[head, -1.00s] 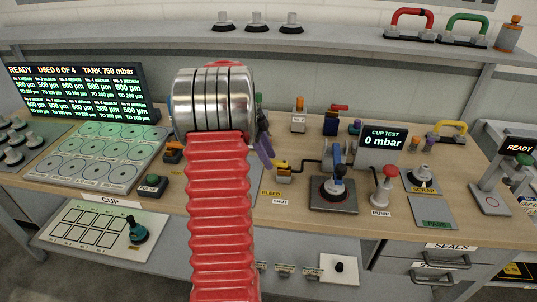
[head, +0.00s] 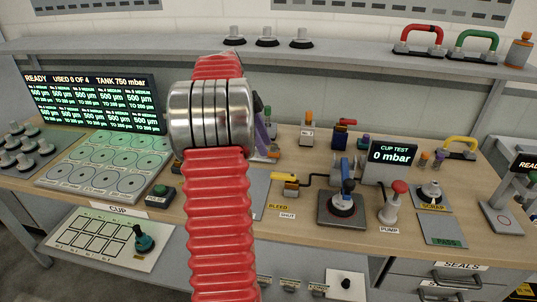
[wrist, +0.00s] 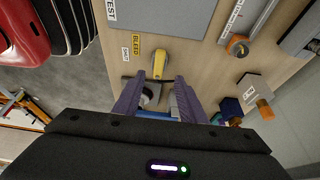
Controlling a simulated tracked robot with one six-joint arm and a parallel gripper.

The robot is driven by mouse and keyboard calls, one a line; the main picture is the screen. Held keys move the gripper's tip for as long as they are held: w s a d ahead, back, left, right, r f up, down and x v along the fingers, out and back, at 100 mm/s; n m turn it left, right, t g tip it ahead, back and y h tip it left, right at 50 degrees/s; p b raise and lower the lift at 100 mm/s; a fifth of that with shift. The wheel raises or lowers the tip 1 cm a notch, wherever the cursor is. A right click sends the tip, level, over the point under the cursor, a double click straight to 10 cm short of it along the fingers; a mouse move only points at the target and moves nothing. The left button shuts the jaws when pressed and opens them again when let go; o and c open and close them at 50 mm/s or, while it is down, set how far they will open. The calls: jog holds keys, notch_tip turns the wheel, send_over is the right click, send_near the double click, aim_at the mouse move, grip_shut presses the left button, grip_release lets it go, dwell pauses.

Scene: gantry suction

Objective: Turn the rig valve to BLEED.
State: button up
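The rig valve (head: 285,180) has a yellow lever and stands on the bench behind the yellow BLEED label (head: 278,207) and the white SHUT label (head: 287,216). In the wrist view the yellow lever (wrist: 159,62) shows just beyond my fingertips, roughly between them in the picture. The BLEED label (wrist: 136,45) and SHUT label (wrist: 126,54) lie to its left. My gripper (wrist: 156,88) has two purple fingers spread apart with no object visibly clamped. In the head view my red arm hides most of the gripper; a purple finger shows above and left of the valve.
A cup test stand (head: 348,206) and a red-topped pump (head: 394,202) stand right of the valve. A grey plate marked TEST (wrist: 155,15) lies near the labels. Several small parts stand behind the valve.

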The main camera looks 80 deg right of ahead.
jog(key=shift+v, duration=1.2)
